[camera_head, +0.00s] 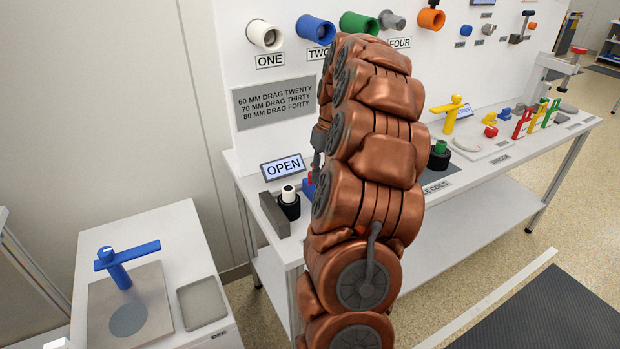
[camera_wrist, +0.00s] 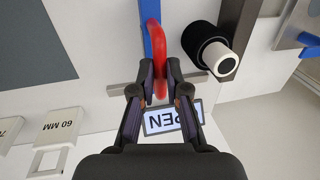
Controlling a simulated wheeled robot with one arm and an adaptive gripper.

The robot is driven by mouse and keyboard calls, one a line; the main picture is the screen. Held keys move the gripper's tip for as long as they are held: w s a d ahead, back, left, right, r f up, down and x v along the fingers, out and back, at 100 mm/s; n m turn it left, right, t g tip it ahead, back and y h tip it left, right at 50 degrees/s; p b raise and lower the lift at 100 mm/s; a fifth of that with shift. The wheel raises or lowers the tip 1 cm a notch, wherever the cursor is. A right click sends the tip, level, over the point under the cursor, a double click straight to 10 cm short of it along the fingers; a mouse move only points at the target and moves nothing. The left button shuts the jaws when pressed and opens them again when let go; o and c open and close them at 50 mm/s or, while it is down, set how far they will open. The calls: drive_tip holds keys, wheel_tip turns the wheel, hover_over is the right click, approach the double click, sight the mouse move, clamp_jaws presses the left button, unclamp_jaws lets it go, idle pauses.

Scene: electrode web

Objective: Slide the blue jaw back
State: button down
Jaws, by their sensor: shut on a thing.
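The blue jaw (camera_head: 307,187) shows as a small blue patch on the bench in the head view, mostly hidden behind my arm. In the wrist view the blue jaw (camera_wrist: 146,38) is a narrow blue strip with a red handle (camera_wrist: 153,45) along it. My gripper (camera_wrist: 159,76) is shut on the red handle, one finger on each side. In the head view a bit of red handle (camera_head: 310,177) shows above the blue, and my fingertips are hidden. A screen (camera_head: 283,167) reads OPEN.
A white roll in a black holder (camera_wrist: 208,45) stands close right of my gripper in the wrist view. A grey block (camera_head: 273,214) stands at the bench's left end. A side table (camera_head: 190,235) with a blue T-handle (camera_head: 120,268) is at left.

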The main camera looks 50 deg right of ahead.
drive_tip(key=shift+s+d, duration=0.3)
drive_tip(key=shift+d, duration=0.6)
drive_tip(key=c, duration=1.2)
unclamp_jaws()
drive_tip(key=shift+s+d+r, duration=0.1)
drive_tip(key=shift+d+r, duration=0.15)
drive_tip(key=shift+r, duration=0.95)
drive_tip(key=shift+s+d+r, duration=0.1)
drive_tip(key=shift+d+r, duration=0.1)
drive_tip(key=shift+r, duration=1.05)
drive_tip(key=shift+s+d+r, duration=0.1)
drive_tip(key=shift+d+r, duration=0.15)
drive_tip(key=shift+r, duration=0.95)
